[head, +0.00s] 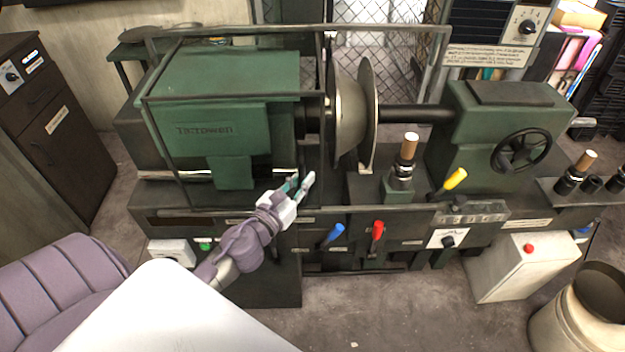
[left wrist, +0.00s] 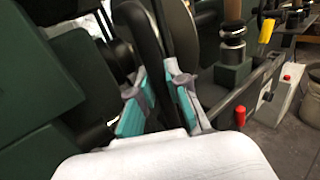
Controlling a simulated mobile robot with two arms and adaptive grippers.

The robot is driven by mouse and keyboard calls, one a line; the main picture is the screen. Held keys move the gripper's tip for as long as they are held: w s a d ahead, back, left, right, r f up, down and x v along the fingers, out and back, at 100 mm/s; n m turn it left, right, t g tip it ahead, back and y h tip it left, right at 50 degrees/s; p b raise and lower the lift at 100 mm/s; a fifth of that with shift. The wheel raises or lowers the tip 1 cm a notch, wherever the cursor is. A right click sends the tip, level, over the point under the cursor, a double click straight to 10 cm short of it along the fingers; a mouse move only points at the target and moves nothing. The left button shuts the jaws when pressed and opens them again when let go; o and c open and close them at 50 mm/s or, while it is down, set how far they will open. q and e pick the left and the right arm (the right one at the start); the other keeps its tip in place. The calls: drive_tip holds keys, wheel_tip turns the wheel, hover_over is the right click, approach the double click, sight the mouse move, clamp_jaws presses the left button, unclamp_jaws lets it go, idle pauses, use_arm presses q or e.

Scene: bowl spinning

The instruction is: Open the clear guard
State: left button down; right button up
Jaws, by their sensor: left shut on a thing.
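The clear guard (head: 220,98) is a box-like frame of thin dark bars with see-through panels. In the head view it stands around the green headstock (head: 215,130), and its right end is beside the round metal disc and bowl form (head: 350,105). My left gripper (head: 303,184) is at the front of the machine, near the guard's lower right front bars. Its teal-padded fingers (left wrist: 158,100) show in the left wrist view, a little apart, shut on a dark bar that looks like the guard's frame. The exact contact is partly hidden. My right gripper is not in view.
The tailstock (head: 500,130) with a handwheel stands at the right. The floor in front is mostly clear.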

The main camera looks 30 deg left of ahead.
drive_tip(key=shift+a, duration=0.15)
use_arm(q)
drive_tip(key=c, duration=1.4)
unclamp_jaws()
drive_tip(key=shift+s, duration=0.2)
drive_tip(key=s, duration=1.1)
drive_tip(key=shift+s, duration=0.35)
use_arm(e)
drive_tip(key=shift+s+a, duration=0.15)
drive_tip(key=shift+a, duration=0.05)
use_arm(q)
drive_tip(key=shift+f, duration=0.1)
